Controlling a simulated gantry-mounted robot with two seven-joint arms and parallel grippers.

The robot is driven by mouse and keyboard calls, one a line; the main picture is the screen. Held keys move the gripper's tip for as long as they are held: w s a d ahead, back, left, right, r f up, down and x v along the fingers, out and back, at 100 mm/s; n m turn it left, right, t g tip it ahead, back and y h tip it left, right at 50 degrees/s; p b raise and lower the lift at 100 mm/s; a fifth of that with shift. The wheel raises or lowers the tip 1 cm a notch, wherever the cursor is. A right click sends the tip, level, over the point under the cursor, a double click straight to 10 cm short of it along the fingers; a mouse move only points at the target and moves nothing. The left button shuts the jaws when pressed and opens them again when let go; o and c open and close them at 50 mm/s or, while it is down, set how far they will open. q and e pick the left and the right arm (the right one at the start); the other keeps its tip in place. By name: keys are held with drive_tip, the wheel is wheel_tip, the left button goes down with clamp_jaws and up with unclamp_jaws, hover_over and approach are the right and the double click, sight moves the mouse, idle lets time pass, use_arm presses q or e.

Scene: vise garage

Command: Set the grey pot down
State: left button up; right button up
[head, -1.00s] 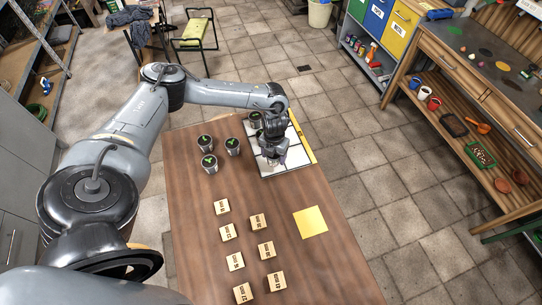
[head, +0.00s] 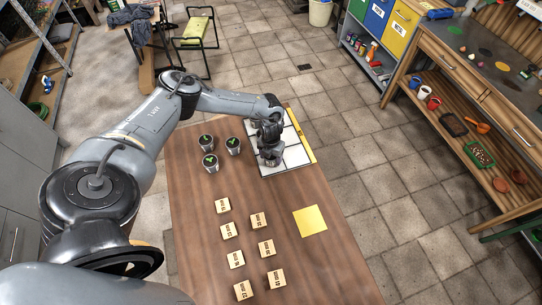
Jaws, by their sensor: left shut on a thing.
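My left gripper (head: 271,160) reaches in from the left, pointing down over the white gridded tray (head: 296,157) at the far right of the table. It is shut on the grey pot, which the gripper and wrist hide almost wholly. I cannot tell whether the pot touches the tray. Three grey pots with green plants (head: 206,141), (head: 233,145), (head: 211,162) stand on the wooden table left of the tray. My right gripper is not in view.
Several wooden label blocks (head: 258,220) lie in two columns on the table (head: 185,210). A yellow square (head: 310,221) lies right of them. A yellow strip (head: 301,136) runs along the tray's right edge. A workbench (head: 470,75) stands apart at the right.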

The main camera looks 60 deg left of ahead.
use_arm(q)
drive_tip(key=shift+f, duration=0.2)
drive_tip(key=o, duration=1.1)
drive_tip(key=shift+r, duration=0.1)
